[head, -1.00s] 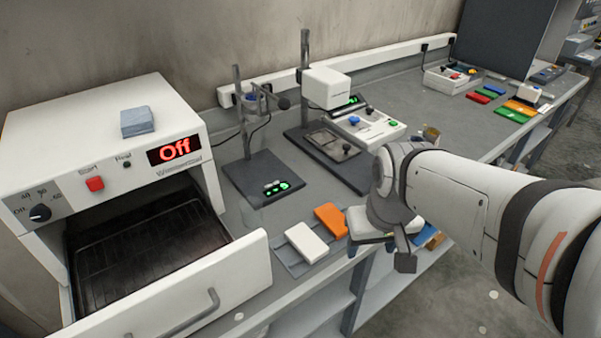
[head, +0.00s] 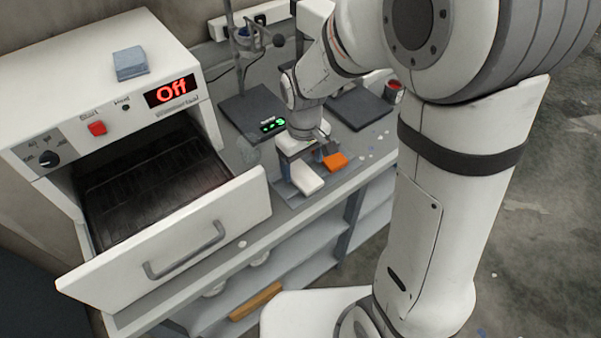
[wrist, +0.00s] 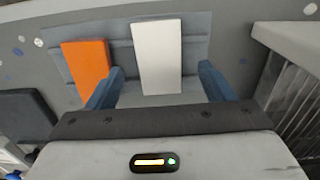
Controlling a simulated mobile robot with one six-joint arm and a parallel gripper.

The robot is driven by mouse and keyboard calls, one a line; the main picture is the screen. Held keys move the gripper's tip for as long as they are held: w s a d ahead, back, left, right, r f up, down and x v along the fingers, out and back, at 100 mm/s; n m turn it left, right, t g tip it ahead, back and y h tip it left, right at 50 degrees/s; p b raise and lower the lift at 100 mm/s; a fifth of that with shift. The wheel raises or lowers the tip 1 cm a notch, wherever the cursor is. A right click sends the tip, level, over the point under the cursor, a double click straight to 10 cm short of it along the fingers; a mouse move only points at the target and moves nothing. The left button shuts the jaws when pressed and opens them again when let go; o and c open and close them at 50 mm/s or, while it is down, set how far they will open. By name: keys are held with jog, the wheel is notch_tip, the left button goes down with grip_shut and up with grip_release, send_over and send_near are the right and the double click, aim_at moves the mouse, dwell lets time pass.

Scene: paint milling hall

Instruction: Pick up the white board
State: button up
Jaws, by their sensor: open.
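My gripper (wrist: 160,85) is open and empty. In the head view my gripper (head: 306,154) is just above and behind the white board, partly hidden by the arm. I cannot tell if a finger touches anything.
The oven drawer (head: 175,250) is pulled out left of the tray. The oven (head: 105,75) reads Off and has a blue-grey block (head: 130,63) on top. A dark stand base (head: 255,112) with a green display is behind. Lower shelves are below the bench.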

aim_at(303, 175)
notch_tip(303, 175, down, 3)
jog(key=shift+w+f, duration=0.1)
jog(key=shift+f, duration=0.1)
jog(key=c, duration=1.1)
